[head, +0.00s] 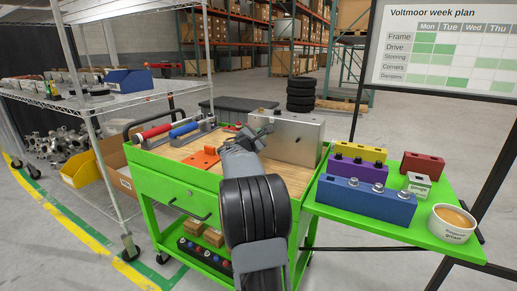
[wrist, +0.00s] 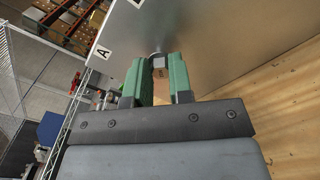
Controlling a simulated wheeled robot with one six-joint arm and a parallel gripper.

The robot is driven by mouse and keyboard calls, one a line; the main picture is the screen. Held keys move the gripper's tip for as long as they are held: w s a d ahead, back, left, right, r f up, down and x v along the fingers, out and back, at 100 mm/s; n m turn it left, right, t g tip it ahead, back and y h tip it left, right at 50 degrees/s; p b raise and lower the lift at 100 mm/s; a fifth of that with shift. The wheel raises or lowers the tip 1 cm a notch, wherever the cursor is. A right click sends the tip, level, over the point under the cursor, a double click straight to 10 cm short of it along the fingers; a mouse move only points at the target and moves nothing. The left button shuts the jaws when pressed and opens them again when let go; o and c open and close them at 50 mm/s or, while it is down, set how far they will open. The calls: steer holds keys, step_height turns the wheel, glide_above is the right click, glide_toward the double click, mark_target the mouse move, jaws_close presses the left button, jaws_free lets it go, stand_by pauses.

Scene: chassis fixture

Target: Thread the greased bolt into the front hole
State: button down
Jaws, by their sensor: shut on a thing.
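A grey metal block (head: 300,138) stands on the wooden top of a green cart, and its broad face fills the upper wrist view (wrist: 225,45), with a letter A label near its left edge. My gripper (head: 264,132) is at the left part of this block. In the wrist view its green fingers (wrist: 158,80) are shut on a small piece, taken to be the bolt (wrist: 157,59), whose grey rounded end shows between the fingertips, at or very near the metal face. The front hole is not visible, and I cannot tell whether the bolt is inside it.
A green side shelf at right holds a blue block (head: 365,203) with silver bolts, purple (head: 358,172), yellow (head: 360,152) and red (head: 423,164) blocks, a gauge (head: 417,186) and a grease cup (head: 452,226). Orange piece (head: 201,158) and red and blue tools (head: 184,130) lie left.

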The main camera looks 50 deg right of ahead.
steer(key=shift+r+m, duration=0.2)
steer(key=shift+m, duration=0.3)
steer(key=shift+b, duration=0.3)
steer(key=m+b, duration=0.3)
steer(key=b, duration=0.1)
steer(key=m+b, duration=0.4)
steer(key=b, duration=0.1)
steer(key=shift+s+d+f, duration=0.1)
steer(key=shift+d+f, duration=0.05)
